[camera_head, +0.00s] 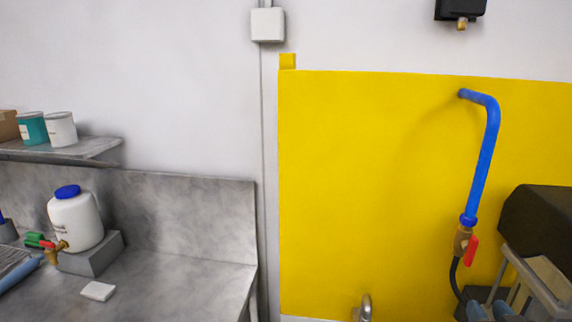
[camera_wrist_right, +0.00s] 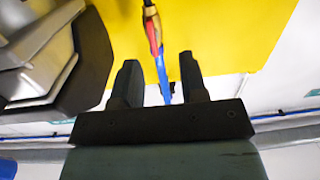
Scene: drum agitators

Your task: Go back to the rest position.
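The blue pipe (camera_head: 484,160) comes out of the yellow wall panel and ends in a brass valve with a red handle (camera_head: 471,250), above the right gripper. The red handle also shows between and beyond the fingers in the right wrist view (camera_wrist_right: 152,35). My left gripper is out of view.
A dark machine (camera_head: 545,222) with a pale metal frame stands right of the valve. A black hose (camera_head: 455,280) hangs below the valve. At left, a steel counter (camera_head: 190,285) holds a white jug (camera_head: 75,218) on a grey block. A shelf (camera_head: 75,150) with tubs is above.

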